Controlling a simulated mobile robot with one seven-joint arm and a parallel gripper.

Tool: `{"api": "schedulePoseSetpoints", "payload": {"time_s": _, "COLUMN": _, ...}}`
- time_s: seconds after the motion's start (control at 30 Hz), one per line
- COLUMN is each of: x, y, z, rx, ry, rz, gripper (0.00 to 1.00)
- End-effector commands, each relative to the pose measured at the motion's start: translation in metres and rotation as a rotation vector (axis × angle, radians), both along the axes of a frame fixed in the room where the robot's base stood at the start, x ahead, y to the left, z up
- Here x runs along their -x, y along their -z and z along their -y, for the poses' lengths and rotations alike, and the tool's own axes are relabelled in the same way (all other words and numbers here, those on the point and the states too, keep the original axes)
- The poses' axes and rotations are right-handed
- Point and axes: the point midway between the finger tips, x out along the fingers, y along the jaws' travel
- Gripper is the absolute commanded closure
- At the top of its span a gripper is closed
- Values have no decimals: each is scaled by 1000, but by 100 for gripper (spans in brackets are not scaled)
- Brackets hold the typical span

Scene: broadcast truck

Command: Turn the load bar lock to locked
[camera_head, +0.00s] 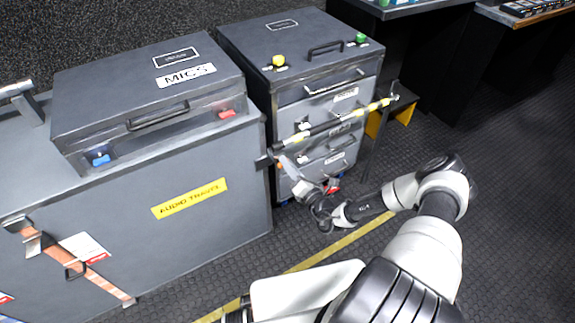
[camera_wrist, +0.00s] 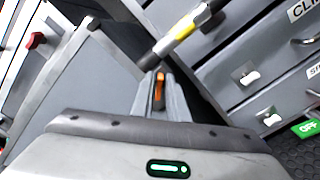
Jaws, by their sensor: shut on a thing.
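The load bar (camera_head: 335,124), black with yellow bands, runs across the front of the grey drawer cabinet. It also shows in the wrist view (camera_wrist: 183,29), slanting up to the right. My gripper (camera_head: 287,164) reaches up to the bar's left end, beside the grey case. In the wrist view my gripper (camera_wrist: 159,82) is shut on a small orange piece (camera_wrist: 158,91), which looks like the load bar lock's lever. The fingers hide most of it. Which way the lock is turned cannot be told.
A grey case marked AUDIO TRAVEL (camera_head: 190,198) stands close left of my gripper, with a MICS case (camera_head: 150,95) on top. The drawer cabinet (camera_head: 300,40) stands behind the bar. A yellow step stool (camera_head: 392,119) is at the bar's right end. The floor at right is open.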

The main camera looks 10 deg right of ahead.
Motion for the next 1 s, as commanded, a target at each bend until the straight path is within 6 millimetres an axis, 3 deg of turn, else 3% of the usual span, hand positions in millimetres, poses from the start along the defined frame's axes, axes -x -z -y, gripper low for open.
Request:
{"api": "schedulePoseSetpoints", "payload": {"time_s": 0.5, "x": 1, "y": 7, "z": 1, "rx": -442, "ry": -1, "rz": -147, "gripper": 100}}
{"api": "schedulePoseSetpoints", "payload": {"time_s": 1.0, "x": 1, "y": 9, "z": 2, "rx": -654, "ry": -1, "rz": -216, "gripper": 100}}
